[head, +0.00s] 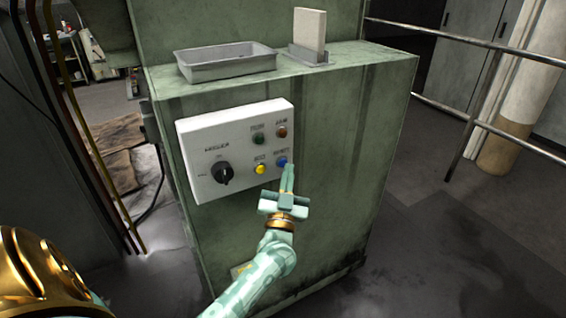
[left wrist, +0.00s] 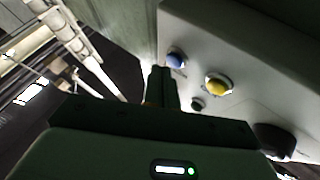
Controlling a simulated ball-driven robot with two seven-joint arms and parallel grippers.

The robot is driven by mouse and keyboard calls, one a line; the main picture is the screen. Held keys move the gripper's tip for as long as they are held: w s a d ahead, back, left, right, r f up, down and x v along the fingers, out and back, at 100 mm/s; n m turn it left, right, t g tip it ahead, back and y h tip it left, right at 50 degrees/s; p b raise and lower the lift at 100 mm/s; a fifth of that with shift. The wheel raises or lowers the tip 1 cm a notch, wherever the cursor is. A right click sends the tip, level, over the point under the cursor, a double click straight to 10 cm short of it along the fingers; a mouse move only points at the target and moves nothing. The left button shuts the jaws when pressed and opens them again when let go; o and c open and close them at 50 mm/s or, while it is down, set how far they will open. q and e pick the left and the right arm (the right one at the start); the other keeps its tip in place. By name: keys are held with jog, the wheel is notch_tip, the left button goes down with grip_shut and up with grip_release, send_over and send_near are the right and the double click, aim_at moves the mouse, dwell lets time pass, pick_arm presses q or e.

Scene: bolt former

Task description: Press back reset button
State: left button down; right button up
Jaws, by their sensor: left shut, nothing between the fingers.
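A white control panel (head: 225,135) is mounted on the front of a green machine cabinet (head: 330,150). It carries a blue button (head: 281,161), a yellow button (head: 260,169), a green one (head: 258,138), a red-brown one (head: 281,131) and a black rotary knob (head: 222,173). The button labels are too small to read. My left gripper (head: 288,168) is shut and empty, its fingertips just below and right of the blue button. In the left wrist view the fingertips (left wrist: 162,72) are close to the blue button (left wrist: 175,59); whether they touch cannot be told. My right gripper is out of view.
A grey tray (head: 228,68) and a holder with a pale block (head: 309,32) sit on the cabinet top. Metal railings (head: 480,124) stand at the right, near a pale column (head: 520,100). Pipes (head: 85,140) run down at the left. Floor at the right is clear.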

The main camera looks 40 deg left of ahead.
pick_arm(q)
jog(key=shift+s+d, duration=0.1)
jog(key=shift+d, duration=0.15)
jog(key=d, duration=0.1)
jog(key=s+d+p, duration=0.1)
jog(key=d, duration=0.1)
jog(key=s+d, duration=0.1)
jog(key=shift+d+p, duration=0.3)
dwell(1.0)
